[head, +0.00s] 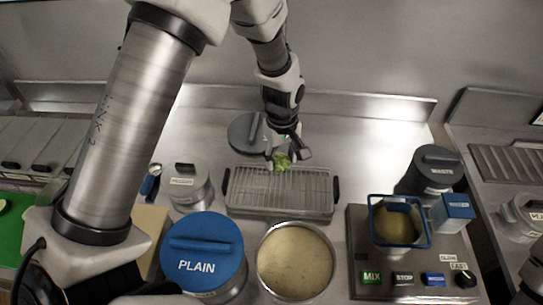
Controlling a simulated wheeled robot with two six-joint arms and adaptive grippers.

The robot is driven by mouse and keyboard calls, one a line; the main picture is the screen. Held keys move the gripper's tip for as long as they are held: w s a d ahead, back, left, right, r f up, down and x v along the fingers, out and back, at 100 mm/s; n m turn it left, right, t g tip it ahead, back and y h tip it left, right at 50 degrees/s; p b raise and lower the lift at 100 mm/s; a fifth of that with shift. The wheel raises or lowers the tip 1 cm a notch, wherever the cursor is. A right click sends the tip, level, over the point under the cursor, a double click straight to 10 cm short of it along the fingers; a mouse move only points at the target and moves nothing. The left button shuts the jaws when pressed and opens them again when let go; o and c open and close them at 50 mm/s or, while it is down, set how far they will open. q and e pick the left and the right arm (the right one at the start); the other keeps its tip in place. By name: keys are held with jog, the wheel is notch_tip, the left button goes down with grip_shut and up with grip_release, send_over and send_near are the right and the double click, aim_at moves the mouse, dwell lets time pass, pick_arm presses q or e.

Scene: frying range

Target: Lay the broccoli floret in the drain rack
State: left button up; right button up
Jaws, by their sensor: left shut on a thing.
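The green broccoli floret (282,162) is held in my left gripper (287,157), which is shut on it and reaches in from above. The floret shows at the back edge of the drain rack (232,207), a metal wire grid over a tray with dark end handles. The floret overlaps the rack's far rim in the view; I cannot tell whether it touches the rack. The visible wires of the rack are bare. The gripper partly hides the floret. My right gripper is not in view.
A grey lid (245,133) lies behind the rack. A lidded metal pot (186,188) stands at its left. A blue-lidded PLAIN container (203,250) and an open pan of pale batter (296,264) stand in front. A mixer panel (400,280) and dark WASTE bin (430,172) are right.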

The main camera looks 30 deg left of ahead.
aim_at(281, 189)
pick_arm(q)
jog(key=shift+s+d+f+b, duration=0.9)
jog(key=shift+s+d+b, duration=0.15)
jog(key=shift+b, duration=0.15)
jog(key=f+b, duration=0.1)
jog(key=f, duration=0.1)
jog(key=a+f+b, duration=0.1)
jog(key=w+f+b, duration=0.1)
jog(key=f, duration=0.1)
jog(key=shift+w+a+f, duration=0.1)
jog(key=shift+a+f, duration=0.05)
jog(key=shift+f, duration=0.3)
jog(key=shift+s+d, duration=0.3)
jog(key=shift+s, duration=0.05)
jog(key=o, duration=0.9)
jog(key=shift+w+a, duration=0.15)
jog(key=shift+o, duration=0.2)
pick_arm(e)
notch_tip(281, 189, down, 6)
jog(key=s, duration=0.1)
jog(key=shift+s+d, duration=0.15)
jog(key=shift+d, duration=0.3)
